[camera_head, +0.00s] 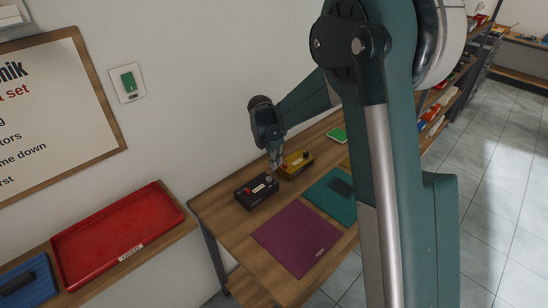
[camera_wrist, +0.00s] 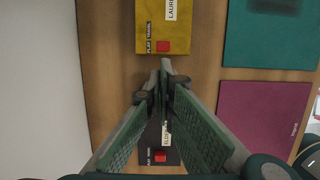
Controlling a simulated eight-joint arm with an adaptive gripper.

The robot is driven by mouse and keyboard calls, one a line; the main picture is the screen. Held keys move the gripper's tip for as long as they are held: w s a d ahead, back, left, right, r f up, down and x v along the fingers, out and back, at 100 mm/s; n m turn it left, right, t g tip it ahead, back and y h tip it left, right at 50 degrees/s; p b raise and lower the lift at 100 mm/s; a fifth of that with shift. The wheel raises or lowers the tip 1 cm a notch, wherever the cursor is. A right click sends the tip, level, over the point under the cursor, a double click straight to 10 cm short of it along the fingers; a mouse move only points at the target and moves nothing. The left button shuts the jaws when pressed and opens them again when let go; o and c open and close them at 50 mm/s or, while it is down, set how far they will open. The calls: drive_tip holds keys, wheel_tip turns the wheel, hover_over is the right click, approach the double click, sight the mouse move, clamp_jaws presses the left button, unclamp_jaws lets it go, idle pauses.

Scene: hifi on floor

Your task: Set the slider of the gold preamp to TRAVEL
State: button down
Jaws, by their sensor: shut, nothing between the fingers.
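The gold preamp (camera_head: 297,166) stands on the wooden bench, behind a black preamp (camera_head: 250,197). In the wrist view the gold preamp (camera_wrist: 190,35) is at the top, with a white name label and a red slider (camera_wrist: 166,46). Small print beside the slider seems to read PLAY and TRAVEL, and the red slider is level with the PLAY end. My gripper (camera_head: 275,166) is shut and empty. In the wrist view my gripper (camera_wrist: 164,68) points between the two preamps, its tips just short of the gold one. It hides much of the black preamp (camera_wrist: 150,140).
A teal mat (camera_head: 320,195) with a dark patch and a purple mat (camera_head: 295,242) lie beside the preamps. A red tray (camera_head: 115,235) and a blue bin (camera_head: 25,280) are at the left. The wall rises close behind the bench. A green-and-white item (camera_head: 337,134) lies farther along.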

sight(283, 167)
drive_tip(key=shift+x, duration=1.75)
drive_tip(key=shift+w+d+b, duration=0.55)
drive_tip(key=shift+w+d, duration=0.45)
drive_tip(key=shift+d, duration=0.05)
drive_tip(key=shift+r, duration=0.1)
drive_tip(key=p+v, duration=0.2)
drive_tip(key=v, duration=0.8)
drive_tip(key=shift+p, duration=0.4)
